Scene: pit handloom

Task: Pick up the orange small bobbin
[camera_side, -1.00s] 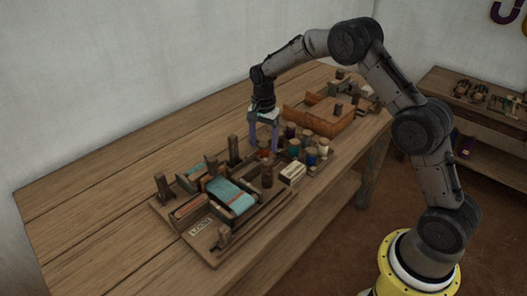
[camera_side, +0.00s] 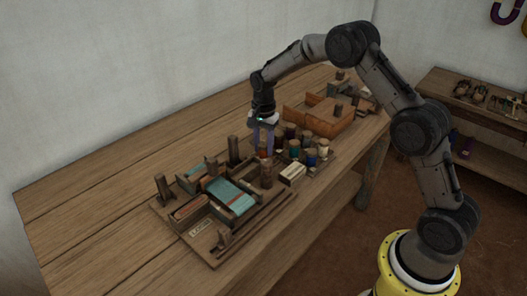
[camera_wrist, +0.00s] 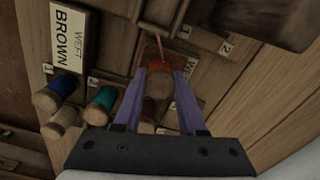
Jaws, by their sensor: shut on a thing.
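The orange small bobbin (camera_wrist: 162,86) sits between my fingers in the wrist view, its wooden end towards the camera. My gripper (camera_wrist: 161,76) is shut on it, with one purple finger on each side. In the side view my gripper (camera_side: 264,150) points down at the left end of the bobbin group, and the fingers partly hide the orange bobbin (camera_side: 264,153). I cannot tell whether the bobbin still touches its rack.
Close by stand blue (camera_wrist: 58,92), teal (camera_wrist: 102,104) and other bobbins. A brown post (camera_side: 267,174) and the loom board with blue cloth (camera_side: 231,195) lie in front. An orange-brown wooden box (camera_side: 301,118) is behind. The table's left part is clear.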

